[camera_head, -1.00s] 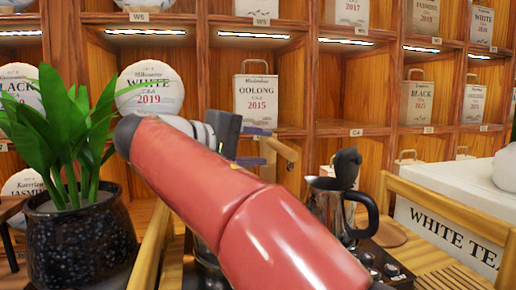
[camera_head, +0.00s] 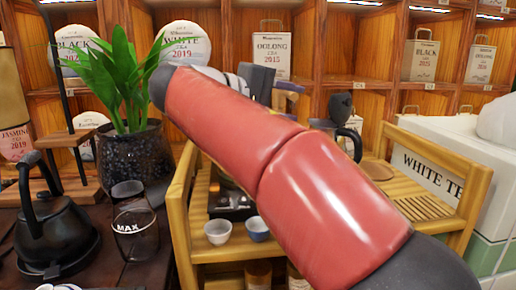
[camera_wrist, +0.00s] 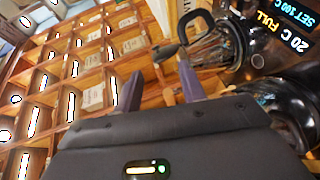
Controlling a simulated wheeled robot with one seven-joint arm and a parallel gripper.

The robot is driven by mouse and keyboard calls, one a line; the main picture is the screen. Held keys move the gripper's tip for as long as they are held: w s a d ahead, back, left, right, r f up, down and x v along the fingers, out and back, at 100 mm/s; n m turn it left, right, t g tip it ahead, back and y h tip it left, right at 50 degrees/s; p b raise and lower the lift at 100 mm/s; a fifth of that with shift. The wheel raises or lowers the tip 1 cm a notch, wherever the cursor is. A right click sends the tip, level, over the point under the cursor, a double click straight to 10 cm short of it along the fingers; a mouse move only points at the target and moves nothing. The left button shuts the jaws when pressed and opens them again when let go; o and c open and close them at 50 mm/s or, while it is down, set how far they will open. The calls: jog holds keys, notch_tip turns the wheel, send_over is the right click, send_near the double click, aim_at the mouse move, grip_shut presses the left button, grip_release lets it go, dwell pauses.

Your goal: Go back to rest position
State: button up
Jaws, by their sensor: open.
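My gripper (camera_wrist: 160,86) shows in the wrist view with its two purple-grey fingers apart and nothing between them. In the head view my gripper (camera_head: 287,97) is partly hidden behind my red arm, which reaches from the lower right up to the left. The fingers are in front of the shelf wall, above the wooden tea stand (camera_head: 183,215).
A metal kettle (camera_head: 338,128) stands on the wooden stand, close behind my arm; shiny vessels (camera_wrist: 220,45) show right of my fingers. A potted plant (camera_head: 135,165), black teapot (camera_head: 52,225) and glass jug (camera_head: 136,232) stand left. Two small cups (camera_head: 218,231) (camera_head: 257,228) sit below my arm.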

jog(key=s+d+f+g+y, duration=0.1)
jog(key=s+d+f+y, duration=0.2)
jog(key=s+d+f, duration=0.4)
jog(key=s+d+f+g+y, duration=0.15)
jog(key=d+f+y, duration=0.25)
jog(key=f, duration=0.5)
jog(key=s+a+f+m+y, duration=0.1)
jog(key=s+f+m+y, duration=0.4)
jog(key=s+f, duration=0.8)
notch_tip(320, 180, down, 4)
jog(key=shift+s+f+y, duration=0.2)
jog(key=shift+s+y, duration=0.1)
jog(key=shift+y, duration=0.5)
jog(key=shift+c, duration=0.3)
